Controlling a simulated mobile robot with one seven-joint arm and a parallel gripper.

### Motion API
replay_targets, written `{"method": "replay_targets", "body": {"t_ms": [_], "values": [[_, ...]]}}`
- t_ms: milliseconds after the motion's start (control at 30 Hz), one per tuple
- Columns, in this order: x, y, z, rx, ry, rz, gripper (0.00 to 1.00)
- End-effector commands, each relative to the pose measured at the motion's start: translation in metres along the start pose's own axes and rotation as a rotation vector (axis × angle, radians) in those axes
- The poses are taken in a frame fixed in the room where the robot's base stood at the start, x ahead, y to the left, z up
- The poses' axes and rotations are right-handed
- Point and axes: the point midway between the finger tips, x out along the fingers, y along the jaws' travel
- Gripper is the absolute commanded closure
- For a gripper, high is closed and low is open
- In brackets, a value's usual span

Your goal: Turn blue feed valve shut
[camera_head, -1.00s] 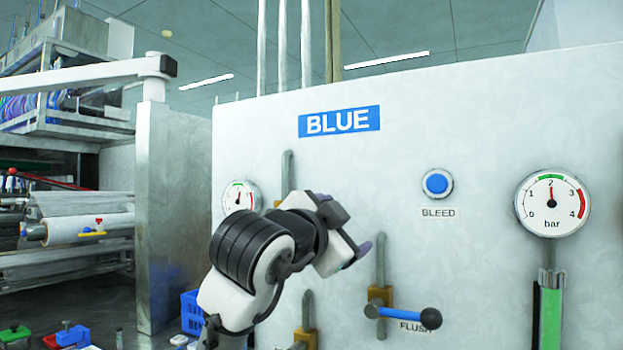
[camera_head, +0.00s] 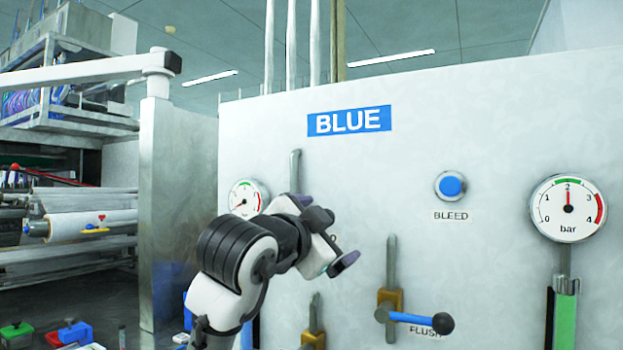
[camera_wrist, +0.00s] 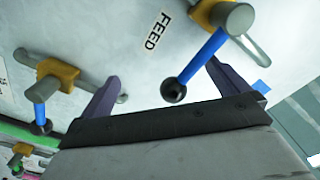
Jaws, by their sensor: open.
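The feed valve shows in the wrist view, with a brass body (camera_wrist: 204,12), a blue lever (camera_wrist: 203,57) and a black ball end (camera_wrist: 173,89). The lever lies roughly crosswise to its grey pipe (camera_wrist: 250,46). A FEED label (camera_wrist: 157,31) is beside it. My gripper (camera_wrist: 163,72) is open, and the ball shows between its two purple fingers, nearer the right one; I cannot tell whether they touch. In the head view my gripper (camera_head: 338,250) is before the BLUE panel (camera_head: 440,130), and my arm hides the feed lever.
The flush valve's blue lever (camera_head: 410,317) sticks out to the right, low on the panel. Another lever valve (camera_wrist: 41,90) is at left in the wrist view. A bleed button (camera_head: 451,186), a bar gauge (camera_head: 567,208) near 2 and a small gauge (camera_head: 247,198) are on the panel.

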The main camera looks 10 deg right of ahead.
Motion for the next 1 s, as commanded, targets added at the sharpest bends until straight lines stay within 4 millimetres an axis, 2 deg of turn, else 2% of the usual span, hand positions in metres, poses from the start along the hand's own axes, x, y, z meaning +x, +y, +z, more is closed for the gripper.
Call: {"method": "replay_targets", "body": {"t_ms": [167, 800, 1000], "values": [[-0.006, 0.0, -0.001, 0.001, 0.002, -0.002, 0.0], [-0.081, -0.001, -0.001, 0.001, 0.003, -0.004, 0.0], [-0.091, 0.0, -0.001, 0.002, 0.003, -0.001, 0.0]]}}
